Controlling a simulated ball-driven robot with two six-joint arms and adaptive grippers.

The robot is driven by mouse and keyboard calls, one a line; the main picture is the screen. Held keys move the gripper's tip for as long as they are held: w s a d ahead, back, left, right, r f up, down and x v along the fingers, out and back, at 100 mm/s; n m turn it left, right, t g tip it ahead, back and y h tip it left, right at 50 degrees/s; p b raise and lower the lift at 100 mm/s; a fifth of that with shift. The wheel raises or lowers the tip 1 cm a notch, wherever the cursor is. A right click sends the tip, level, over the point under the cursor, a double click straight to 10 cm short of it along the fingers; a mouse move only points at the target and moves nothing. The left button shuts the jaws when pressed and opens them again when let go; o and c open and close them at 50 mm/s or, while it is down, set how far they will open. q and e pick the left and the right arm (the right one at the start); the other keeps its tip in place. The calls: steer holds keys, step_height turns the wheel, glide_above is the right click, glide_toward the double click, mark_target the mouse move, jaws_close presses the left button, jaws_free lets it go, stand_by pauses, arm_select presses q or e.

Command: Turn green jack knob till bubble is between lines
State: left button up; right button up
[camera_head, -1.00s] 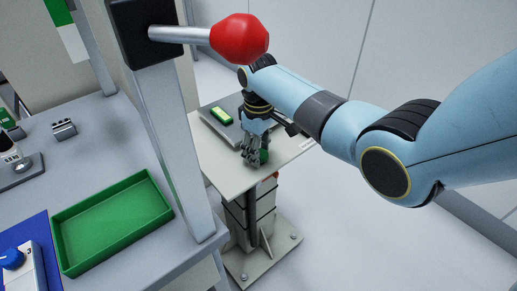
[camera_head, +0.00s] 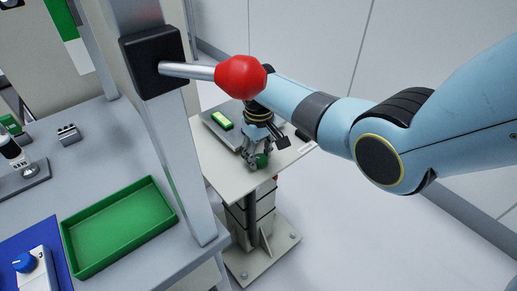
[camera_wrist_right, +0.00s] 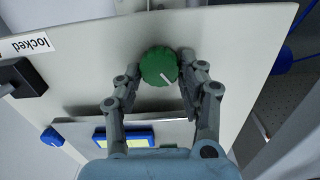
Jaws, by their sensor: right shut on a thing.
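The green jack knob (camera_head: 262,160) stands on a pale plate (camera_head: 229,178) on a jack column. In the right wrist view the knob (camera_wrist_right: 158,66) is round and ribbed, with a white pointer line towards the lower right. My right gripper (camera_head: 258,157) is shut on the knob; in the wrist view its fingers (camera_wrist_right: 160,78) lie on either side of it. My left gripper is out of view.
A red ball handle (camera_head: 240,77) on a metal rod juts from a post, in front of my right wrist. A green tray (camera_head: 171,201) lies on the left bench.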

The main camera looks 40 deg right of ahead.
mark_target(260, 156)
steer(key=m+p, duration=0.1)
steer(key=m, duration=0.2)
steer(key=shift+d+r+p, duration=0.1)
steer(key=shift+r+p, duration=0.05)
steer(key=shift+p, duration=0.2)
steer(key=shift+m+p, duration=0.5)
steer(key=shift+m, duration=1.3)
steer(key=o, duration=1.2)
steer(key=shift+c, duration=0.2)
steer(key=shift+d, duration=0.1)
step_height(260, 156, up, 12)
steer(key=shift+f, duration=0.2)
